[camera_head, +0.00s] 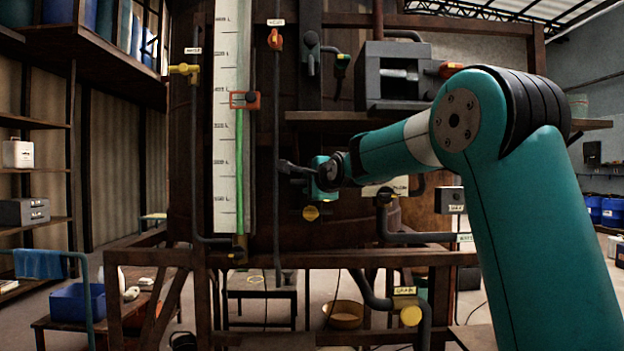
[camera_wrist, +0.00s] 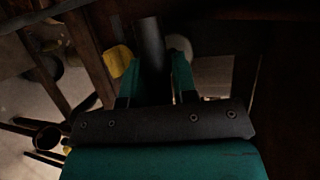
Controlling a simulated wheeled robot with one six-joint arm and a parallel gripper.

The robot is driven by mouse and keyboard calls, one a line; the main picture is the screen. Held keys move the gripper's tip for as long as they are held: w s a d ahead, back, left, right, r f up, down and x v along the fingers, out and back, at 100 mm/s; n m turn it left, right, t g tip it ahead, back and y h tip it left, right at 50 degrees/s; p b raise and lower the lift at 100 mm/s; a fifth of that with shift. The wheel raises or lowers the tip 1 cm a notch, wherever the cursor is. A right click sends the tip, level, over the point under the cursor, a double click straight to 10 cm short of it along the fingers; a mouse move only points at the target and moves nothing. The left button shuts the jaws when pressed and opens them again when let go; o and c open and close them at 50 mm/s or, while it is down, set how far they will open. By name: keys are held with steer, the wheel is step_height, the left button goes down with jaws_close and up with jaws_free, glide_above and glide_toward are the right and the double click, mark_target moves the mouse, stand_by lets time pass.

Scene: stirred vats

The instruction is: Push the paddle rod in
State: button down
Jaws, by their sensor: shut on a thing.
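A dark grey rod (camera_head: 291,168), which looks like the paddle rod, sticks out to the left of my gripper (camera_head: 318,172) in the head view, in front of the vat's brown wall. In the wrist view the grey rod (camera_wrist: 151,42) stands between the two teal fingers of my gripper (camera_wrist: 155,66). The gripper is shut on it. The picture is dark there, and where the rod meets the vat is hidden behind my gripper and arm in the head view.
A yellow knob (camera_head: 310,213) is just below my gripper; a yellow part (camera_wrist: 118,61) sits close beside the left finger. A level scale (camera_head: 226,180) with a green column stands left. A shelf with a dark grey box (camera_head: 372,103) is above. Grey pipes (camera_head: 415,237) run below right.

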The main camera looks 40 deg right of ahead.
steer(key=w+d, duration=0.1)
steer(key=w, duration=0.1)
steer(key=shift+w+d+p, duration=0.3)
steer(key=shift+d+p, duration=0.05)
steer(key=shift+p, duration=0.05)
steer(key=c, duration=1)
jaws_free()
steer(key=shift+w+f, duration=0.15)
steer(key=b+v, duration=0.4)
steer(key=v, duration=1.3)
steer(key=shift+s+r+b, duration=0.2)
steer(key=shift+r+b, duration=0.05)
steer(key=shift+b, duration=0.05)
steer(key=shift+a, duration=0.15)
